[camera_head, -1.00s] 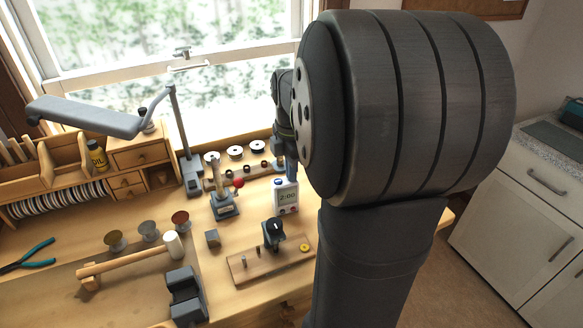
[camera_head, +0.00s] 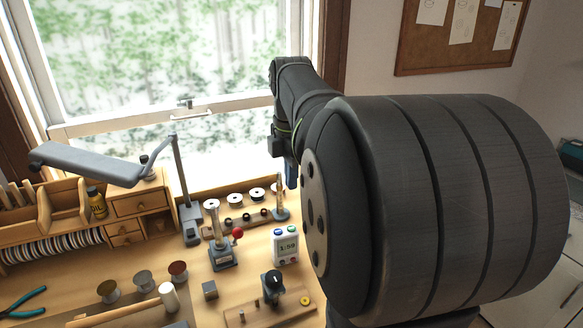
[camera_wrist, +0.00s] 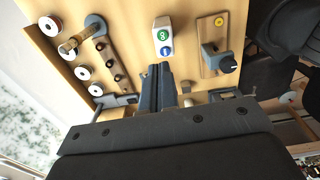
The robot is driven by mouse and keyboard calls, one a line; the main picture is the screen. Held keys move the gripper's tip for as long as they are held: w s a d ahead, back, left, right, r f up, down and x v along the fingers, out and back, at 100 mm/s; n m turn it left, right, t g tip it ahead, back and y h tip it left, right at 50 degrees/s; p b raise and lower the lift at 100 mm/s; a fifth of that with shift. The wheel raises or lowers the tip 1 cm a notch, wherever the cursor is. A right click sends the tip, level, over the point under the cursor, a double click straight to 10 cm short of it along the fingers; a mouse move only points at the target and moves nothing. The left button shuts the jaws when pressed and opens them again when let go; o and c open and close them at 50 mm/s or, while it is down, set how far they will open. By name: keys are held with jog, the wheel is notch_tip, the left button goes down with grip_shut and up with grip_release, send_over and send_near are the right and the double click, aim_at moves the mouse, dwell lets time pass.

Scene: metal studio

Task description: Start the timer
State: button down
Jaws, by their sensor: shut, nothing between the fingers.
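The timer (camera_head: 286,247) is a small white upright box on the bench. Its display reads 1:59. Blue and green buttons sit on its top. In the wrist view I see the timer (camera_wrist: 163,37) from above, with the green button marked GO and the blue one nearer my fingers. My gripper (camera_head: 291,178) is shut and empty, above the timer and clear of it. In the wrist view my gripper's fingertips (camera_wrist: 163,68) are together just below the timer in the picture. The big arm link hides part of the bench to the right.
A stand with a red-knobbed lever (camera_head: 223,255) is left of the timer. A wooden board with a dark-knobbed device (camera_head: 272,285) lies in front. White spools (camera_head: 235,199) stand behind. A lamp (camera_head: 100,165) is at left, a mallet (camera_head: 168,297) in front left.

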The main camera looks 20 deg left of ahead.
notch_tip(320, 180, up, 2)
jog(key=shift+r, duration=0.1)
